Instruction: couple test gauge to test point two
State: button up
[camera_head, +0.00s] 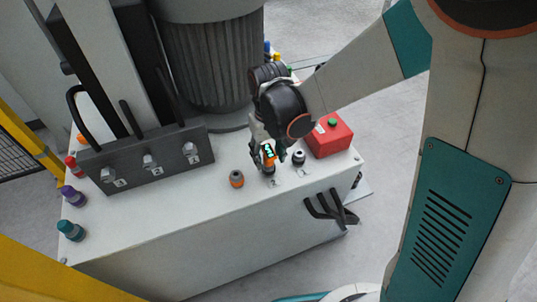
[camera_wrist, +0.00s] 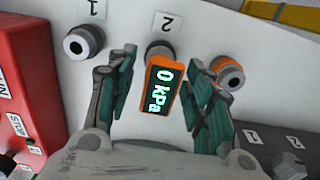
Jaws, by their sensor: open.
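The test gauge (camera_wrist: 162,90) is a small orange-framed block with a dark display reading 0 kPa. It also shows in the head view (camera_head: 268,155). In the wrist view it stands at the grey fitting of test point two (camera_wrist: 160,50), beside the label 2 (camera_wrist: 166,21). The overlap hides whether the two are fully joined. My gripper (camera_wrist: 162,82) is open, with one teal-padded finger on each side of the gauge and visible gaps between. In the head view my gripper (camera_head: 267,148) is low over the cabinet top and partly hides the gauge.
Test point one (camera_wrist: 84,42), a dark-bored fitting, stands left of the gauge in the wrist view. An orange-ringed fitting (camera_wrist: 228,73) stands to the right. A red box (camera_head: 330,136) with a green button is close by. A valve block (camera_head: 150,160) stands further left on the cabinet (camera_head: 200,215).

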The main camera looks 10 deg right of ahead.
jog(key=shift+r, duration=3.45)
jog(key=shift+s+d, duration=0.1)
